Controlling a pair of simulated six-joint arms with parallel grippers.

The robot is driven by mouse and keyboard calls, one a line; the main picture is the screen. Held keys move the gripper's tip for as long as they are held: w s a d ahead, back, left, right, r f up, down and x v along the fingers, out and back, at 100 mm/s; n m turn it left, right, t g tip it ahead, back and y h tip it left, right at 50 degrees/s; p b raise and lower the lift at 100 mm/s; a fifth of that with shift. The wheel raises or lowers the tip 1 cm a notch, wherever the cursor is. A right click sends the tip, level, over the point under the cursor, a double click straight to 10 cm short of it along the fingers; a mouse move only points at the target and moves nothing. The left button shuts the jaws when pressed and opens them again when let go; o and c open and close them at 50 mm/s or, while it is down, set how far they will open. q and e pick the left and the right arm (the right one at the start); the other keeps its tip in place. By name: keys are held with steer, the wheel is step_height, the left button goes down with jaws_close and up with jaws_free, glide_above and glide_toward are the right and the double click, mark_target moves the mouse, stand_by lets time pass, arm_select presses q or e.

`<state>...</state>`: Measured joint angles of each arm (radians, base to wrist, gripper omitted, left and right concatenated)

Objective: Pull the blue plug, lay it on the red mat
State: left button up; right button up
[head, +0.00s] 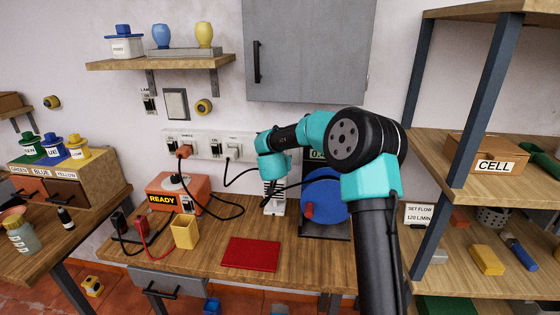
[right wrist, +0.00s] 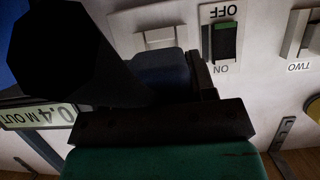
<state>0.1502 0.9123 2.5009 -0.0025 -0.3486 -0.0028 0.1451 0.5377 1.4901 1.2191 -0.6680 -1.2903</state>
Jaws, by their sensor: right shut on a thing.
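The blue plug (right wrist: 158,70) shows in the right wrist view, close against a white socket plate (right wrist: 165,40). I cannot tell whether it is still seated. My right gripper (right wrist: 175,95) is shut on it, with dark finger parts around it. In the head view my right arm's teal wrist stands before the right end of the wall socket strip (head: 205,145) and hides the plug. The red mat (head: 250,254) lies flat and bare on the bench near its front edge. My left gripper is not in view.
An orange plug (head: 184,151) sits in the strip, its dark cable looping over the bench. An orange READY box (head: 178,192), a yellow cup (head: 185,232) and a blue round device (head: 325,195) flank the mat. A grey cabinet (head: 308,50) hangs above.

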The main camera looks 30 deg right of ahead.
steer(key=shift+s+a, duration=1)
steer(key=shift+s, duration=0.2)
steer(key=s+a+f+n+y, duration=0.1)
steer(key=s+a+f, duration=0.2)
steer(key=a, duration=0.5)
steer(key=s+a+f+n+t+y, duration=0.1)
steer(key=s+a+f, duration=0.3)
steer(key=a, duration=0.5)
steer(key=s+a+f+n+t+y, duration=0.1)
steer(key=s+a+f+n+y, duration=0.1)
steer(key=s+a+f, duration=0.2)
steer(key=a+f, duration=0.2)
steer(key=a, duration=0.2)
steer(key=shift+a+n+y, duration=0.3)
steer(key=shift+y, duration=0.1)
steer(key=shift+s, duration=0.1)
